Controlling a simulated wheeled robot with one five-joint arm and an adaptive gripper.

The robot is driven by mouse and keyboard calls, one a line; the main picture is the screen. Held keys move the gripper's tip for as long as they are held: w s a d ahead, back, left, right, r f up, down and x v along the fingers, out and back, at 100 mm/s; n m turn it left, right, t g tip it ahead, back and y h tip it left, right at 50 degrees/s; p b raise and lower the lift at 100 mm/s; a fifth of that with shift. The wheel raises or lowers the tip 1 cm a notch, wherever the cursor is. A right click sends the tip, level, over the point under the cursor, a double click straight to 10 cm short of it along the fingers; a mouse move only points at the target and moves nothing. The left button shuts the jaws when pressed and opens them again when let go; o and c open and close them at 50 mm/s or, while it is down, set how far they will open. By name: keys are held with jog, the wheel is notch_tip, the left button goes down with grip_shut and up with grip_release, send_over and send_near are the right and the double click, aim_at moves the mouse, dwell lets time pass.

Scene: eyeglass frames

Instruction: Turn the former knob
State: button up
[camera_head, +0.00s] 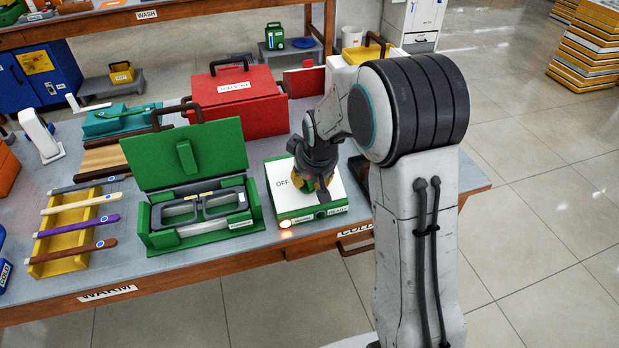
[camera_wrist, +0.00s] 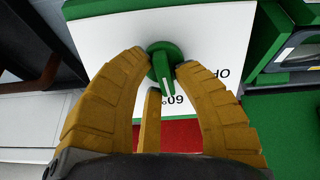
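The former is a green box with a white top (camera_head: 290,198) at the table's front edge, marked OFF. My gripper (camera_head: 321,192) is over it and hides its knob in the head view. In the wrist view the green knob (camera_wrist: 163,58) sits between the yellow fingertips of my gripper (camera_wrist: 163,62). The fingers are apart, with tips close to the knob's rim on both sides. I cannot tell whether they touch. The knob's white pointer line aims at the "60" label (camera_wrist: 172,102), which a third finger partly hides. "OFF" (camera_wrist: 217,73) reads upside down to the right.
Left of the former, an open green case (camera_head: 205,238) holds a dark frame (camera_head: 210,207). A red case (camera_head: 240,103) stands behind. Several strips lie on a yellow rack (camera_head: 65,262) at left. An orange lamp (camera_head: 286,234) glows on the former's front.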

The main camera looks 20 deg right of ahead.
grip_shut()
jog(key=shift+f+m+b, duration=0.25)
jog(key=shift+m+b, duration=0.35)
jog(key=shift+b, duration=0.35)
jog(key=shift+r+b, duration=0.1)
jog(key=shift+b, duration=0.45)
jog(key=shift+m, duration=0.3)
jog(key=shift+r, duration=0.15)
jog(key=shift+o, duration=2.3)
grip_release()
jog(key=shift+r, duration=0.1)
jog(key=v, duration=1.1)
jog(key=shift+s+r, duration=0.2)
jog(key=shift+r, duration=0.15)
